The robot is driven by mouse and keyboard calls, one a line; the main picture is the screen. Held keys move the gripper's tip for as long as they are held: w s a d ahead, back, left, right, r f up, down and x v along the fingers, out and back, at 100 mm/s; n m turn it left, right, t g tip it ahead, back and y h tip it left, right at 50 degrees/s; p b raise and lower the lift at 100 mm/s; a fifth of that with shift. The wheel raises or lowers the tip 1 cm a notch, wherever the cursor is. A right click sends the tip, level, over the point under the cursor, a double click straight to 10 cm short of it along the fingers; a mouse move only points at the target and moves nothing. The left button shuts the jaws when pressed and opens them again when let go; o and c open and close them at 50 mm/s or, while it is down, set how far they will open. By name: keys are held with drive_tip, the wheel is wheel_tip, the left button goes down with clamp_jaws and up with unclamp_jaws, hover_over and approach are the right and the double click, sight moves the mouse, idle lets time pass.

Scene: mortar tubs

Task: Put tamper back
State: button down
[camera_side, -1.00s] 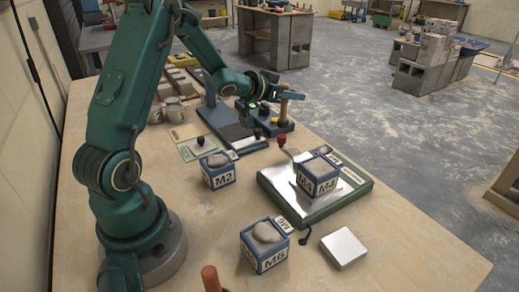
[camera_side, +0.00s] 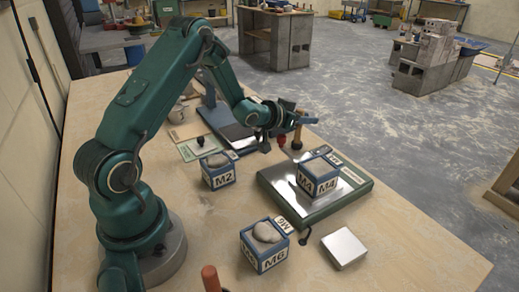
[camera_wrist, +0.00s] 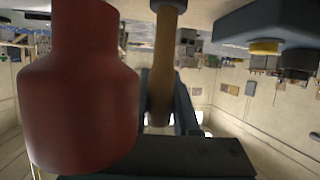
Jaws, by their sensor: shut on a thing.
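The tamper has a slim wooden handle (camera_side: 298,131) with a dark lower end, seen at the far right edge of the table. My gripper (camera_side: 300,120) is shut on its upper part and holds it upright. In the wrist view the wooden handle (camera_wrist: 165,60) stands between my gripper's dark fingers (camera_wrist: 163,115). I cannot tell from the side view whether its lower end touches anything. A red knobbed handle (camera_side: 282,140) is just left of the tamper; a red handle (camera_wrist: 80,100) also looms large at the left in the wrist view.
Tub M4 (camera_side: 319,176) stands on the green-framed metal plate (camera_side: 335,212). Tubs M2 (camera_side: 221,171) and M6 (camera_side: 264,247) stand on the table, and a white block (camera_side: 343,248) lies at the front right. A blue stand (camera_side: 212,97) is behind my arm. The table's right edge is close by.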

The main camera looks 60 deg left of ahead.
drive_tip(key=shift+f, duration=0.1)
drive_tip(key=c, duration=0.7)
unclamp_jaws()
drive_tip(key=shift+o, duration=0.2)
